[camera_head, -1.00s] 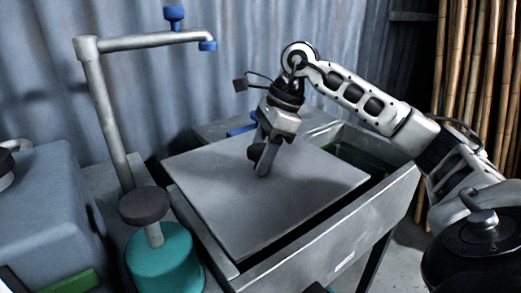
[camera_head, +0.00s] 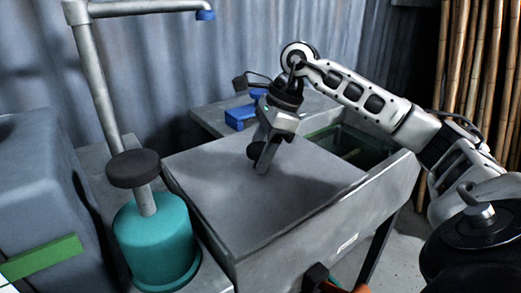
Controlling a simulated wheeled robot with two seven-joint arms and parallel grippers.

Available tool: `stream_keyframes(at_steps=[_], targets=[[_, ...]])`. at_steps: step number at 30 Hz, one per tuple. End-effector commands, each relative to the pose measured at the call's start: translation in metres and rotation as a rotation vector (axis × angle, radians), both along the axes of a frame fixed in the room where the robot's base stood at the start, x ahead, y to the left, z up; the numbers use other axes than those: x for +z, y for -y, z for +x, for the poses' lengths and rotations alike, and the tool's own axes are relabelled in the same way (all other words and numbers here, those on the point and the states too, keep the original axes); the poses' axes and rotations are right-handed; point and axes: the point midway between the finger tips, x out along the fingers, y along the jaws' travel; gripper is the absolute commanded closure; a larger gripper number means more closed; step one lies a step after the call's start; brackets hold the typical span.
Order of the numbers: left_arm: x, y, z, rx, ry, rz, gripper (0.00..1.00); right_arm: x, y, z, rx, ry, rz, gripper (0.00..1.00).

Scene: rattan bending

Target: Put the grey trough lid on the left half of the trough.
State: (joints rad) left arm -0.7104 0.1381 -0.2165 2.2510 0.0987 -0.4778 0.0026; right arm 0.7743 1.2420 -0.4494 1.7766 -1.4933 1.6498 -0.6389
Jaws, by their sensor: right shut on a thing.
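The grey trough lid (camera_head: 225,200) is a flat square plate. It lies over the left half of the grey trough, about level with the rim (camera_head: 345,213), and no dark gap shows at its front edge. The right half is open, with dark green inside (camera_head: 350,146). My right gripper (camera_head: 263,168) points down at the middle of the lid and is shut on it; its fingers hide the gripped part. A dark round piece shows beside the fingers.
A teal tank (camera_head: 155,240) with a dark round cap stands left of the trough, near a grey pipe (camera_head: 95,80) with a blue tap end. A blue object (camera_head: 240,117) lies behind. Bamboo poles (camera_head: 480,80) stand at the right.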

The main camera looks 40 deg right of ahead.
Motion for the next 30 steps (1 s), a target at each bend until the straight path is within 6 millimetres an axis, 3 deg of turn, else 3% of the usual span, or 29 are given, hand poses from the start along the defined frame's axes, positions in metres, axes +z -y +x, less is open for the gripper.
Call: stream_keyframes(at_steps=[6,7,9,20,25,30], targets=[[0.000,0.000,0.000,-0.001,-0.001,0.000,0.44,0.002,0.000,0.000,-0.001,0.004,0.001,0.90],[0.000,0.000,0.000,-0.002,-0.001,-0.001,0.44,0.002,0.000,0.000,-0.001,0.004,0.001,0.40],[0.000,0.000,-0.001,-0.002,-0.002,-0.001,0.44,0.001,0.000,0.000,-0.001,0.003,0.000,0.23],[-0.004,0.000,-0.002,-0.003,-0.012,0.002,0.44,0.004,0.002,-0.001,-0.001,0.000,0.000,0.23],[-0.001,0.000,-0.002,-0.003,-0.013,0.001,0.44,0.029,0.011,-0.005,-0.004,0.004,-0.001,0.23],[0.004,0.000,-0.003,-0.002,-0.018,0.000,0.44,0.070,0.024,-0.012,-0.003,0.007,0.002,0.23]])
